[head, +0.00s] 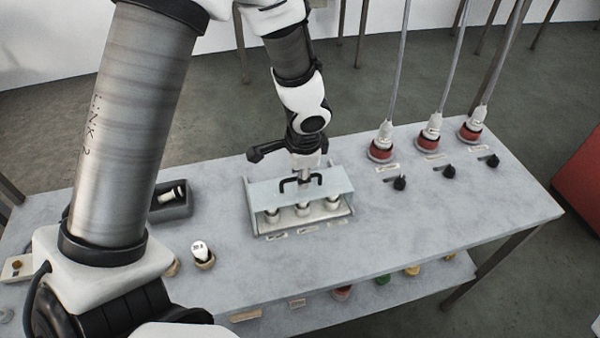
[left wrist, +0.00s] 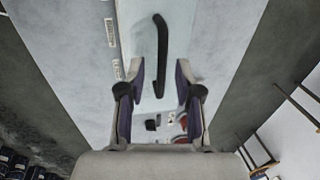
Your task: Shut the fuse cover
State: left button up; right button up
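The fuse cover (head: 325,181) is a pale, see-through panel with a black bar handle (head: 300,181). My left gripper (head: 305,166) is above and just behind the handle, pointing down. In the left wrist view its fingers (left wrist: 160,75) are apart with nothing held, and the handle (left wrist: 161,45) lies in line with the gap between them. Whether the fingers touch the handle cannot be told. My right gripper is not in view.
Three red-based plugs (head: 428,138) with upright cables and several black knobs (head: 400,183) stand to the right. A dark tray (head: 172,208) and a loose fuse in a socket (head: 201,252) are to the left.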

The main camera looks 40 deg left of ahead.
pick_arm(q)
jog(key=shift+w+a+f, duration=0.1)
jog(key=shift+a, duration=0.15)
grip_shut()
jog(key=shift+s+d, duration=0.5)
jog(key=shift+d, duration=0.15)
jog(key=shift+o, duration=1)
grip_release()
jog(key=shift+s+d, duration=0.1)
jog(key=shift+d, duration=0.05)
jog(key=shift+r, duration=0.2)
